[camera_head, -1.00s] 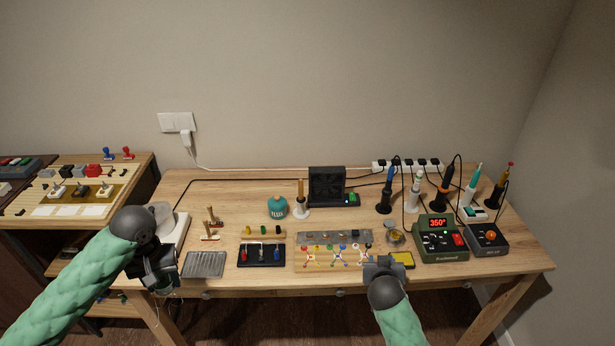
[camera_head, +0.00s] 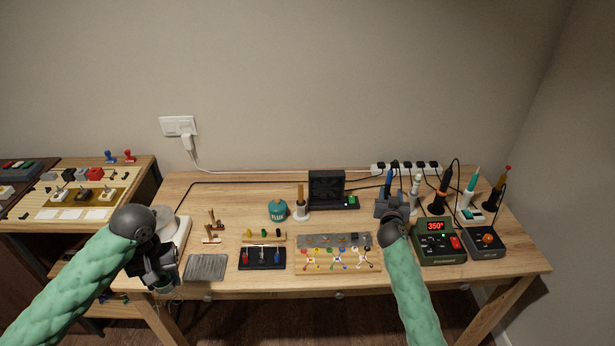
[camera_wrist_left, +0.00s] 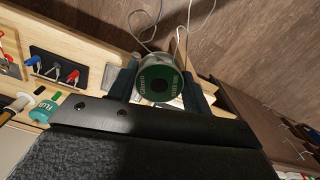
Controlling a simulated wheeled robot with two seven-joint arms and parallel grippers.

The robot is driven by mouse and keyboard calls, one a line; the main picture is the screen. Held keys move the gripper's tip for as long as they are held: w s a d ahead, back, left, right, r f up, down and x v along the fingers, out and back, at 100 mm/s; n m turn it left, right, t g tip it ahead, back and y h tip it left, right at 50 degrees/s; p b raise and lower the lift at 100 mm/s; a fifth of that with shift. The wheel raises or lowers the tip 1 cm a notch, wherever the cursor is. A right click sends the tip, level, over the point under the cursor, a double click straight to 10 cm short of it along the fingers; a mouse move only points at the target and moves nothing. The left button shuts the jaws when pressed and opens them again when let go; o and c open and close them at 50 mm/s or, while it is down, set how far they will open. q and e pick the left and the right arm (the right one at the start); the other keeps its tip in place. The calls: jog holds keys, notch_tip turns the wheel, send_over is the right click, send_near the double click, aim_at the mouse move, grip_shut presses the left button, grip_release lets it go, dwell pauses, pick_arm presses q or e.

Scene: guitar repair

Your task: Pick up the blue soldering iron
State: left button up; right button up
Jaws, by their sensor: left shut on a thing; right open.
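The blue soldering iron (camera_head: 389,180) stands upright in its holder at the back right of the bench, with its lower part hidden by my right gripper. My right gripper (camera_head: 391,203) is open and is right in front of the iron in the head view; I cannot tell whether it touches it. My left gripper (camera_head: 160,275) is shut on a solder spool at the bench's front left. The spool (camera_wrist_left: 160,85) has a green label and sits between the fingers in the left wrist view.
Other irons stand right of the blue one: a white one (camera_head: 415,188), a black and orange one (camera_head: 441,190) and a teal one (camera_head: 470,190). A green station (camera_head: 438,245) reads 350. A black fan box (camera_head: 326,188) stands to the left. The bench's left middle is partly clear.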

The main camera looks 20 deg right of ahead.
aim_at(389, 183)
pick_arm(q)
jog(key=shift+r, duration=0.3)
pick_arm(e)
jog(key=shift+w+d, duration=0.2)
jog(key=shift+w, duration=0.3)
pick_arm(q)
jog(key=shift+r+p, duration=0.25)
jog(key=shift+p, duration=0.1)
pick_arm(e)
jog(key=shift+w+d+r, duration=0.1)
jog(key=shift+w+r, duration=0.05)
jog(key=shift+w, duration=0.1)
pick_arm(q)
notch_tip(389, 183, up, 2)
jog(key=shift+r+p, duration=0.15)
jog(key=shift+p, duration=1)
pick_arm(e)
jog(key=x, duration=0.3)
jog(key=shift+w+r, duration=0.2)
jog(key=shift+w, duration=0.25)
jog(key=shift+w+d+f, duration=0.15)
jog(key=shift+w+d, duration=0.05)
jog(key=shift+w, duration=0.2)
pick_arm(q)
jog(key=shift+r, duration=0.1)
pick_arm(e)
grip_shut()
